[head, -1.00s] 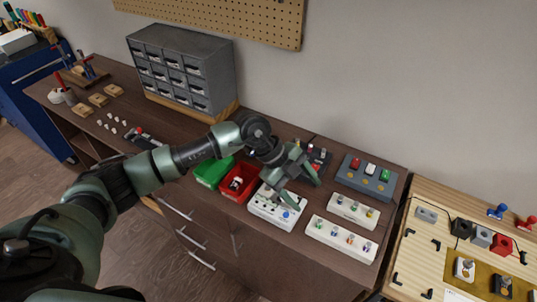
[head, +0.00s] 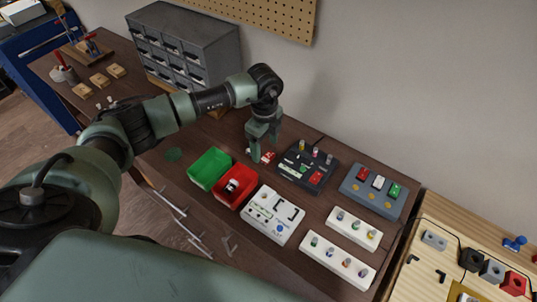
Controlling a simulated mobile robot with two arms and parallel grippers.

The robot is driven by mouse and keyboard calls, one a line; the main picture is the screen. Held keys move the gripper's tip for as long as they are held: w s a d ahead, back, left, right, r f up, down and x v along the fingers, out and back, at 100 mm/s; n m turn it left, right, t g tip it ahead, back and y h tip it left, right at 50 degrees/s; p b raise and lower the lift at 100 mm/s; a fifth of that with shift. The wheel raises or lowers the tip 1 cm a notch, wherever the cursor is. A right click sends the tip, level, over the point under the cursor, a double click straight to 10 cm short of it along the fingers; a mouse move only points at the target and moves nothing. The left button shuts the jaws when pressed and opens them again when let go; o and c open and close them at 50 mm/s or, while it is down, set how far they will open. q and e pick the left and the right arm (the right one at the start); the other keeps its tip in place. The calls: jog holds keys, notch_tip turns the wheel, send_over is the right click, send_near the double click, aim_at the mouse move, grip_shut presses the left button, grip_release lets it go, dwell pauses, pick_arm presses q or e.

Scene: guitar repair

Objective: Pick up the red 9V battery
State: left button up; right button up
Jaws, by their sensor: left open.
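A small red block (head: 363,174), which looks like the red 9V battery, stands in a blue-grey holder (head: 352,189) beside a white block (head: 378,182) and a green one (head: 394,190). My left gripper (head: 262,149) points down over the back of the bench, well to the left of the holder. It is open with nothing visible between its fingers. A small red and white item (head: 268,157) lies by its fingertips; I cannot tell what it is. My right gripper is out of view.
A dark tester-like box (head: 293,172) with upright cells stands between my gripper and the holder. In front are a green bin (head: 203,178), a red bin (head: 222,195), a white panel (head: 260,222) and two white racks (head: 337,230) (head: 318,251). A grey drawer cabinet (head: 205,40) stands behind my arm.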

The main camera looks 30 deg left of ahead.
aim_at(268, 156)
pick_arm(q)
jog(key=shift+w+d+f+p, duration=0.2)
jog(key=shift+f+p, duration=0.15)
jog(key=shift+f, duration=0.25)
jog(key=shift+w+d+f+p, duration=0.15)
jog(key=shift+f+p, duration=0.15)
jog(key=shift+f, duration=0.3)
notch_tip(268, 156, down, 2)
jog(key=shift+w+a+f, duration=0.1)
jog(key=shift+f, duration=0.1)
jog(key=c, duration=1.3)
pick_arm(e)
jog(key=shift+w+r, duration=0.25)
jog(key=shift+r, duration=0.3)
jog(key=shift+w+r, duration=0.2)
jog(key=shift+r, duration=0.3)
pick_arm(q)
jog(key=shift+r, duration=0.1)
